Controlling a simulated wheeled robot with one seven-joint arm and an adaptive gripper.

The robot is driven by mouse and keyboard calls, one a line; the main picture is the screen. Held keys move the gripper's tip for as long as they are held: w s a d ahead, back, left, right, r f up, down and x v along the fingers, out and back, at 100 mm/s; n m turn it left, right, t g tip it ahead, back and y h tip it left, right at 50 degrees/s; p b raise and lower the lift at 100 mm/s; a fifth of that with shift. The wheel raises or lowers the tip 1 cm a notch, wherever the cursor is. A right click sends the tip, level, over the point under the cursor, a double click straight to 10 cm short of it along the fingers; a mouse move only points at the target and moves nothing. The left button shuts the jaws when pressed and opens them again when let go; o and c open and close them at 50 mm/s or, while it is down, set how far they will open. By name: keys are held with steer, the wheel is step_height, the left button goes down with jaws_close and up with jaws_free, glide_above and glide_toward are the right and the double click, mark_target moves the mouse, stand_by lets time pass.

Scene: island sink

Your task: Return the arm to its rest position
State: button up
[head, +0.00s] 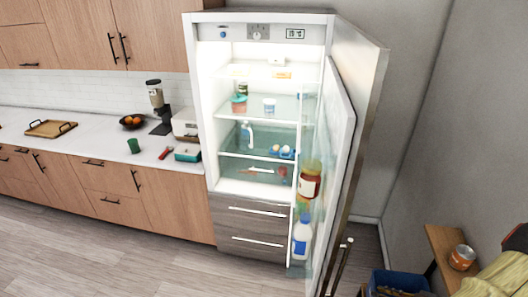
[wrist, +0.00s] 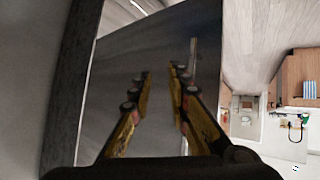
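My gripper (wrist: 159,75) shows in the wrist view with its two yellow and black fingers apart and nothing between them. A dark, smooth panel (wrist: 150,45) with a pale edge lies beyond the fingers; a thin bar shows near the right fingertip. I cannot tell whether the gripper touches it. My gripper is not clearly seen in the head view. There the fridge (head: 268,190) stands open and lit, with its door (head: 362,110) swung out to the right.
The door holds a red-brown jar (head: 310,181) and a white and blue bottle (head: 302,236). A counter (head: 90,133) with a tray and a green cup runs left. A wooden bench (head: 443,247) with a can (head: 462,257) and a blue bin (head: 397,283) are at lower right. Floor at left is clear.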

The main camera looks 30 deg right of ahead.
steer(key=s+d+m+g+h, duration=0.3)
steer(key=d+m+g+h, duration=0.15)
steer(key=d, duration=0.55)
steer(key=s+d+r+m+g+h+b, duration=0.2)
steer(key=d+r+m+g+h+b, duration=0.1)
steer(key=r+g+h, duration=0.15)
steer(key=w+a+r+n+t+y+b, duration=0.1)
steer(key=w+a+r+b, duration=0.3)
steer(key=a, duration=1.3)
steer(key=w+a+r+n+t+y+b, duration=0.1)
steer(key=w+a+r+y+b, duration=0.2)
steer(key=a, duration=1.5)
steer(key=w+a+r+n+t+y+b, duration=0.1)
steer(key=w+a+r+y+b, duration=0.2)
steer(key=a, duration=1.4)
steer(key=w+r+b, duration=0.3)
steer(key=w, duration=0.1)
steer(key=shift+w+a+t, duration=0.2)
steer(key=shift+a+t, duration=0.05)
steer(key=shift+t, duration=0.15)
